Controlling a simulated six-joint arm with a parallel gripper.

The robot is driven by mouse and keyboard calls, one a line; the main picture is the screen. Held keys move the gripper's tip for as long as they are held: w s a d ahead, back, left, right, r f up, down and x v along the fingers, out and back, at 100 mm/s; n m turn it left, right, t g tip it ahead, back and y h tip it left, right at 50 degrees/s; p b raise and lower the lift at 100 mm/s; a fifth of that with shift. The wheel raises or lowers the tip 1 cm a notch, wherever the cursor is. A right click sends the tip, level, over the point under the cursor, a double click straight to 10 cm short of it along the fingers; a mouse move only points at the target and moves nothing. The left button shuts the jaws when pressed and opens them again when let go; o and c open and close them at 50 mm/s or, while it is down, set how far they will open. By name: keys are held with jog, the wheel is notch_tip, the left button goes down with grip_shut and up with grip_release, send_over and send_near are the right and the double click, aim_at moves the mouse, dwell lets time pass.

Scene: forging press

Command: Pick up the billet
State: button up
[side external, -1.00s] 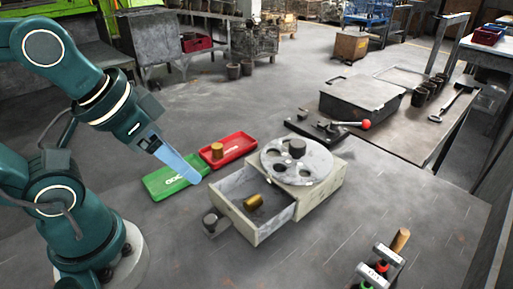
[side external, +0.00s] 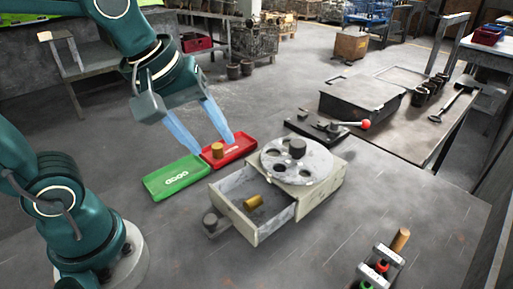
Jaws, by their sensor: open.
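A brass-coloured billet (side external: 217,150) stands upright on the red tray (side external: 240,147). A second brass-coloured billet (side external: 253,202) lies on its side in the open drawer (side external: 234,185) of the pale box. My gripper (side external: 214,146) is open and empty, with its two blue fingers pointing down toward the trays. In this view the fingertips appear on either side of the upright billet. I cannot tell how high they are above it or whether they touch anything.
A green tray (side external: 174,180) lies left of the red one. A disc with holes (side external: 300,163) sits on the box. A clamp with a red knob (side external: 365,124) and a dark lidded box (side external: 362,95) stand behind. A small button stand (side external: 385,262) is at front right.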

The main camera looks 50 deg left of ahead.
jog(key=w+d+f+n+g, duration=0.1)
jog(key=w+f+n+g, duration=0.2)
jog(key=w+f+n, duration=0.25)
jog(key=n+g, duration=0.2)
send_over(252, 198)
jog(key=shift+m, duration=0.25)
jog(key=f, duration=0.5)
jog(key=shift+w+a, duration=0.1)
jog(key=shift+w, duration=0.1)
jog(key=shift+s+f, duration=0.2)
jog(key=shift+f, duration=2.65)
grip_shut()
jog(key=shift+r, duration=0.1)
